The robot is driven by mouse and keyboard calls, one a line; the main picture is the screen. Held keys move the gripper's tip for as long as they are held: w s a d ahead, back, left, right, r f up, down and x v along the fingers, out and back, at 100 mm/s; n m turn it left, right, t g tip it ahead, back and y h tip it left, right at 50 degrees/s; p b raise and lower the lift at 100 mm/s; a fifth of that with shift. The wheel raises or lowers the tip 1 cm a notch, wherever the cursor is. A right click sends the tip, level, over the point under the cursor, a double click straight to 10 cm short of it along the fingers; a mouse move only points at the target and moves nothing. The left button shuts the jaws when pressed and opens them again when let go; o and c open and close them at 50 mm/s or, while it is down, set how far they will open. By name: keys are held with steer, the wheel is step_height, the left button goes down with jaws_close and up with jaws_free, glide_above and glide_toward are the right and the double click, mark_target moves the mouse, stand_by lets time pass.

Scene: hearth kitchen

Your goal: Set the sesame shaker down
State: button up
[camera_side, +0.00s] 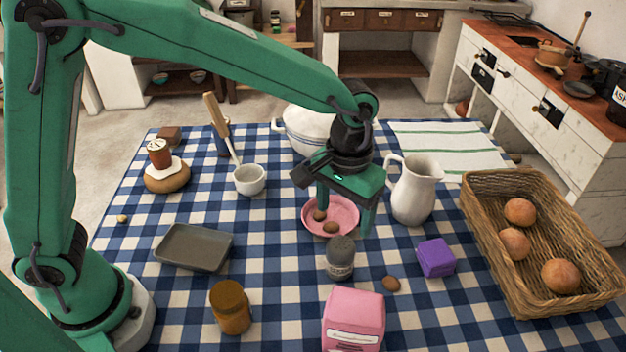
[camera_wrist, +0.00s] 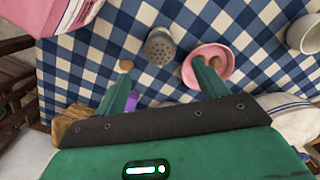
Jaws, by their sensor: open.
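The sesame shaker (camera_side: 340,262) stands upright on the checked cloth, with a grey perforated cap and a pale label, in front of the pink bowl. In the wrist view the shaker (camera_wrist: 160,46) shows from above, a little beyond the gap between my fingertips. My gripper (camera_side: 345,218) is open and empty, above and behind the shaker in the side view and apart from it. In the wrist view my two fingers (camera_wrist: 161,72) are spread wide, one overlapping the pink bowl in the picture.
The pink bowl (camera_side: 348,228) holds brown nuts. A white jug (camera_side: 414,192), purple box (camera_side: 436,258), loose nut (camera_side: 391,284) and pink packet (camera_side: 353,322) stand near the shaker. A brown jar (camera_side: 231,307) and grey tray (camera_side: 194,264) lie left. Cloth between tray and shaker is clear.

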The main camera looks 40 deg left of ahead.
steer(key=shift+a+r, duration=0.1)
steer(key=shift+r, duration=0.05)
stand_by(0.5)
steer(key=shift+a+r, duration=0.25)
steer(key=s+a+r+t, duration=0.2)
steer(key=s+a+r, duration=0.2)
steer(key=s+a, duration=0.4)
steer(key=s+a+r+t, duration=0.3)
steer(key=s+a+r, duration=0.2)
steer(key=a, duration=0.9)
steer(key=s, duration=0.2)
steer(key=shift+s+a+r+t, duration=0.15)
steer(key=shift+s+a+t, duration=0.15)
steer(key=shift+s+a, duration=0.1)
